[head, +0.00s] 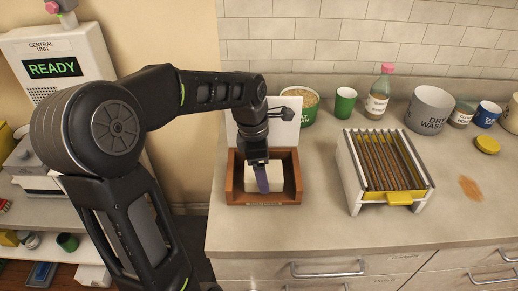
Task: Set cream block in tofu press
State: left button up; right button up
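The tofu press (235,193) is a brown wooden box, open at the top, on the counter below my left arm. A pale panel (289,127) stands upright at its back. The cream block (275,182) shows inside the wooden walls, partly hidden by my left gripper. My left gripper (262,182) points down into the press, over the block's near side. The arm hides its fingers' spacing, so I cannot tell whether it grips the block. My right gripper is not in view.
A slatted rack (385,165) with a yellow tray stands right of the press. Behind are a green tub (308,108), a green cup (345,103), a bottle (378,97) and a dry waste bin (429,109). A brown spill (470,188) lies at right. The front counter is clear.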

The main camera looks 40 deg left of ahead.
pick_arm(q)
notch_tip(320, 180, up, 11)
jog(key=s+a, duration=0.1)
jog(key=shift+a, duration=0.15)
jog(key=shift+f, duration=0.1)
dwell(0.7)
